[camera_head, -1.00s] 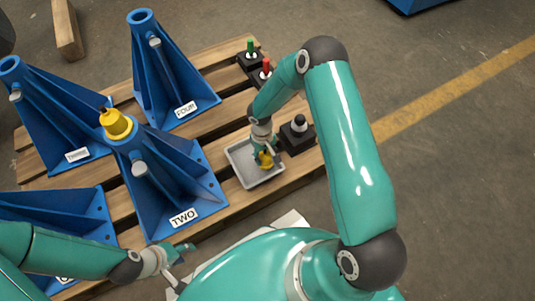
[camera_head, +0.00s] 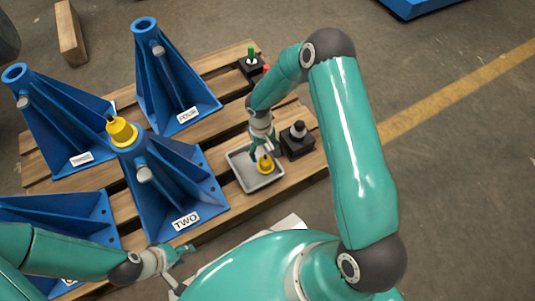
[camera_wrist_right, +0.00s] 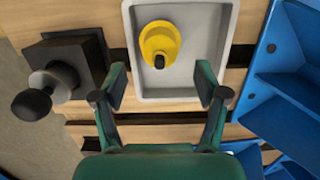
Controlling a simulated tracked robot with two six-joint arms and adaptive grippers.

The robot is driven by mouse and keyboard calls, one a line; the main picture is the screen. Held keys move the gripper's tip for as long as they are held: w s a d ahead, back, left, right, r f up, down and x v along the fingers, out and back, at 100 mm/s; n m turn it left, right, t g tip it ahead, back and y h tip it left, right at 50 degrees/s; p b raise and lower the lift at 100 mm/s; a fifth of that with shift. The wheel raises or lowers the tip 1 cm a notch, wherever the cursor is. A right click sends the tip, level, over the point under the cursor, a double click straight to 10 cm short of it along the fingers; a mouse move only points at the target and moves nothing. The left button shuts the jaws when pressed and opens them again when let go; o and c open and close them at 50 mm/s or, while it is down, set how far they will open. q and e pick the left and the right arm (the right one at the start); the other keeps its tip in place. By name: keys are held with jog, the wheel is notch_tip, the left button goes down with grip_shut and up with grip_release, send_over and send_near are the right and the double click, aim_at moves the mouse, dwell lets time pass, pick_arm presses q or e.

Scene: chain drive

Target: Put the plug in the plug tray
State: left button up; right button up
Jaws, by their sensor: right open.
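A yellow plug with a dark tip (camera_head: 265,165) sits in the grey plug tray (camera_head: 243,182), seemingly upright on its floor. In the right wrist view the plug (camera_wrist_right: 159,42) stands apart from the tray's walls (camera_wrist_right: 185,96). My right gripper (camera_head: 260,147) is just above and beside it. In the right wrist view this gripper (camera_wrist_right: 161,96) is open and empty, with its fingers spread and clear of the plug. A second yellow plug (camera_head: 121,131) sits on top of the blue stand marked TWO (camera_head: 172,195). My left gripper (camera_head: 184,268) is open and empty at the pallet's front edge.
A black block with a dark knob (camera_head: 297,142) stands right next to the tray; it also shows in the right wrist view (camera_wrist_right: 88,55). A block with a green top (camera_head: 251,62) stands behind. Several blue stands fill the pallet's left side.

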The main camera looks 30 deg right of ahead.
jog(key=r, duration=0.1)
jog(key=r+p, duration=0.1)
jog(key=r, duration=0.3)
jog(key=shift+w+r+p, duration=0.2)
jog(key=shift+w+p, duration=0.05)
jog(key=shift+p, duration=0.05)
jog(key=s+a+f+m+t+y, duration=0.1)
jog(key=s+a+f+t+y, duration=0.1)
jog(key=s+a, duration=1)
jog(key=s+f+y, duration=0.1)
jog(key=s+y, duration=0.1)
jog(key=s, duration=0.2)
jog(key=shift+s+a, duration=0.2)
